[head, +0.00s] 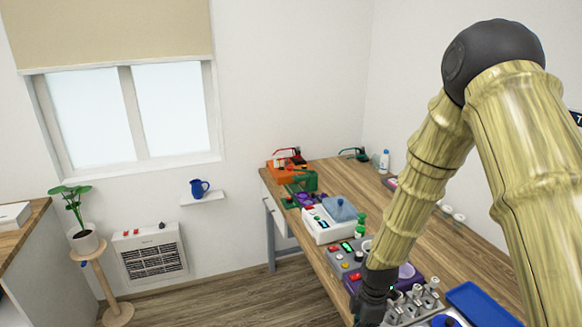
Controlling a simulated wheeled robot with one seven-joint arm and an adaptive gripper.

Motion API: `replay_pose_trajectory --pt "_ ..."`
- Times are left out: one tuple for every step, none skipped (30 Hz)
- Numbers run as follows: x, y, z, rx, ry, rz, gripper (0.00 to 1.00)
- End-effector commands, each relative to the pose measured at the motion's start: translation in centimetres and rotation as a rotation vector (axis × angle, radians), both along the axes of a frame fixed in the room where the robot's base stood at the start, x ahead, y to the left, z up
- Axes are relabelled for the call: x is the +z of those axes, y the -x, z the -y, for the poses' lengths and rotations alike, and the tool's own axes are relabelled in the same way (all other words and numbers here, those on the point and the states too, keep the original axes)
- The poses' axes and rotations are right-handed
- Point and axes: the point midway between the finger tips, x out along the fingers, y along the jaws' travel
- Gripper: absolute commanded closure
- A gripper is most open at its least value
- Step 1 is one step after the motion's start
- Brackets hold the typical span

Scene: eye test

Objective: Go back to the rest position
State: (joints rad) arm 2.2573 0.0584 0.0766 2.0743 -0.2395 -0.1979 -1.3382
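My gripper (370,309) is at the bottom of the head view, at the end of my bamboo-textured arm. It hangs down over the near part of the wooden workbench (450,245), close to the grey rack of upright pieces. It is small and dark, and its fingers do not show clearly. I cannot tell whether it is open or shut, or whether it touches anything. My arm hides part of the bench behind it.
The bench holds a purple device (407,272), a grey rack (405,308), a blue tray (481,304), a white device (331,220) and a green bottle (360,224). Left are a heater (151,254), a plant stand (110,285) and a shelf with a blue jug (199,188). Floor between is clear.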

Motion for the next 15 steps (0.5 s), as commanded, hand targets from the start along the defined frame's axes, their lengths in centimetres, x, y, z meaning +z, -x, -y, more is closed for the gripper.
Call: replay_pose_trajectory --pt "-1.2 1.1 -0.1 -0.046 -0.004 -0.009 1.0" --pt "-1.8 1.6 -0.1 -0.078 -0.007 -0.012 1.0" --pt "-2.8 2.5 -0.2 -0.125 -0.011 -0.017 1.0" --pt "-3.5 3.1 -0.2 -0.163 -0.014 -0.02 1.0" --pt "-4.4 3.9 -0.2 -0.209 -0.017 -0.024 1.0" --pt "-5.5 5.2 -0.2 -0.273 -0.02 -0.03 1.0" --pt "-6.4 6.1 -0.2 -0.325 -0.022 -0.035 1.0" --pt "-7.3 7.2 -0.2 -0.379 -0.025 -0.04 1.0" --pt "-8.5 8.6 -0.1 -0.458 -0.026 -0.045 1.0" --pt "-9.3 9.8 -0.1 -0.517 -0.027 -0.05 1.0" --pt "-10.1 10.9 0.0 -0.574 -0.027 -0.053 1.0" --pt "-11.1 12.4 0.2 -0.655 -0.026 -0.059 1.0" --pt "-11.8 13.6 0.3 -0.717 -0.024 -0.062 1.0" --pt "-12.5 14.8 0.4 -0.776 -0.021 -0.065 1.0" --pt "-13.3 16.4 0.6 -0.858 -0.019 -0.069 1.0"
